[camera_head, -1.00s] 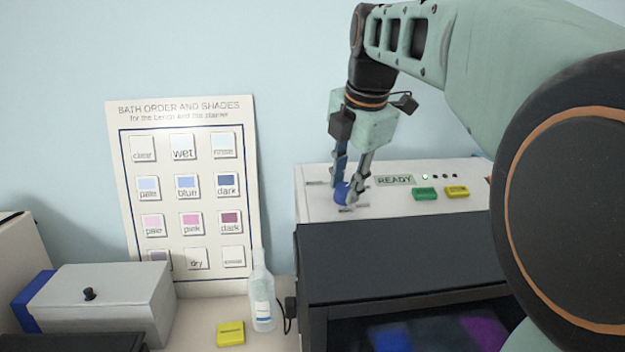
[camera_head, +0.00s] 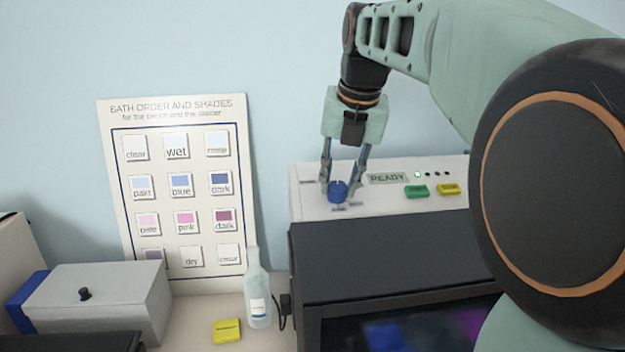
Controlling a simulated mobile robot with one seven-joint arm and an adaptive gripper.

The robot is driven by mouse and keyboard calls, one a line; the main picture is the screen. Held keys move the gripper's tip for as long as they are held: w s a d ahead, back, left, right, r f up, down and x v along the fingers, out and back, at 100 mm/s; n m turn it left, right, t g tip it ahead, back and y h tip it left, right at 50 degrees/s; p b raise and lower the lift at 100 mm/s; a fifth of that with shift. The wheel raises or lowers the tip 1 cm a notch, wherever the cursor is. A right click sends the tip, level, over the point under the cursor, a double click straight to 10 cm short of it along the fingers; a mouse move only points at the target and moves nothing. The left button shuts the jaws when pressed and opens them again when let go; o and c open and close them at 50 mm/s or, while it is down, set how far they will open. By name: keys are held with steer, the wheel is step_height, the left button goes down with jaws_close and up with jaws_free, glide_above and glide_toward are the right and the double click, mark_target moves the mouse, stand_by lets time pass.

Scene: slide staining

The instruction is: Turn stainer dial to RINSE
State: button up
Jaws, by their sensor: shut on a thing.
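The stainer (camera_head: 385,262) stands at the right, with a white top panel and a dark front cover. Its blue dial (camera_head: 337,191) sits at the left of the panel, with small grey label marks around it that I cannot read. My gripper (camera_head: 339,187) points down over the dial, with one finger on its left and one on its right, shut on it. The display (camera_head: 387,178) reads READY. The dial's pointer direction cannot be made out.
Green (camera_head: 416,191) and yellow (camera_head: 449,189) buttons lie right of the dial, near a lit green lamp (camera_head: 418,174). A bottle (camera_head: 258,290), a yellow block (camera_head: 227,331) and a grey box (camera_head: 100,300) stand left of the stainer. A shade chart (camera_head: 178,120) leans on the wall.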

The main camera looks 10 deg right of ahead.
steer(key=shift+n, duration=0.5)
steer(key=o, duration=1.2)
steer(key=shift+c, duration=0.2)
steer(key=v, duration=1.2)
